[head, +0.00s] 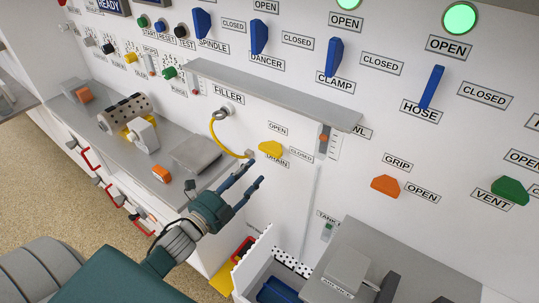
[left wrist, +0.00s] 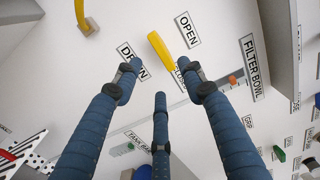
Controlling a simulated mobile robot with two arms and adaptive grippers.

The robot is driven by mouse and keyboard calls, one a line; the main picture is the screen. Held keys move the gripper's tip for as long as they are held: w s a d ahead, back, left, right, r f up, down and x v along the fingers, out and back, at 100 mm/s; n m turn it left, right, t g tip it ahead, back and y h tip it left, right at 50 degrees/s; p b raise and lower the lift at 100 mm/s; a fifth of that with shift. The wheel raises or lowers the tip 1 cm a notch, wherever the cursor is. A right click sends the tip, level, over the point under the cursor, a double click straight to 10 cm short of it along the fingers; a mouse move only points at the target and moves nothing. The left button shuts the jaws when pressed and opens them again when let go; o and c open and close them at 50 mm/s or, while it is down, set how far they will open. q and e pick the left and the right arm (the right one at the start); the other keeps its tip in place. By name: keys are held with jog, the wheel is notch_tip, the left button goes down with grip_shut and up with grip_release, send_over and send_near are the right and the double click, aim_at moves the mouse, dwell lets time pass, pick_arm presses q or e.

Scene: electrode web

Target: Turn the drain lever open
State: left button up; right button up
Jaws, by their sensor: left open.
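The yellow drain lever (head: 270,149) is on the white panel, between the OPEN label (head: 278,128) above and the CLOSED label (head: 300,155) to its right. The DRAIN label (head: 277,162) is just below it. In the left wrist view the lever (left wrist: 160,48) lies slanted beyond the fingertips, its lower end near the CLOSED label, which a finger partly hides. My left gripper (head: 255,173) is open and empty, its fingers pointing at the panel just below and left of the lever, with no contact visible. My right gripper is not in view.
A yellow hose (head: 214,135) hangs from the FILLER port, left of the lever. A grey ledge (head: 270,92) juts out above. An orange GRIP lever (head: 385,186) is to the right. A grey shelf (head: 70,112) is at left, and a white bin (head: 252,262) stands below.

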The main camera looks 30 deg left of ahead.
aim_at(270, 153)
pick_arm(q)
jog(key=w, duration=0.3)
jog(key=w+p, duration=0.1)
jog(key=w, duration=0.3)
jog(key=w+d, duration=0.1)
jog(key=w, duration=0.2)
jog(key=shift+w+d, duration=0.1)
jog(key=shift+w, duration=0.3)
grip_shut()
jog(key=shift+p, duration=0.3)
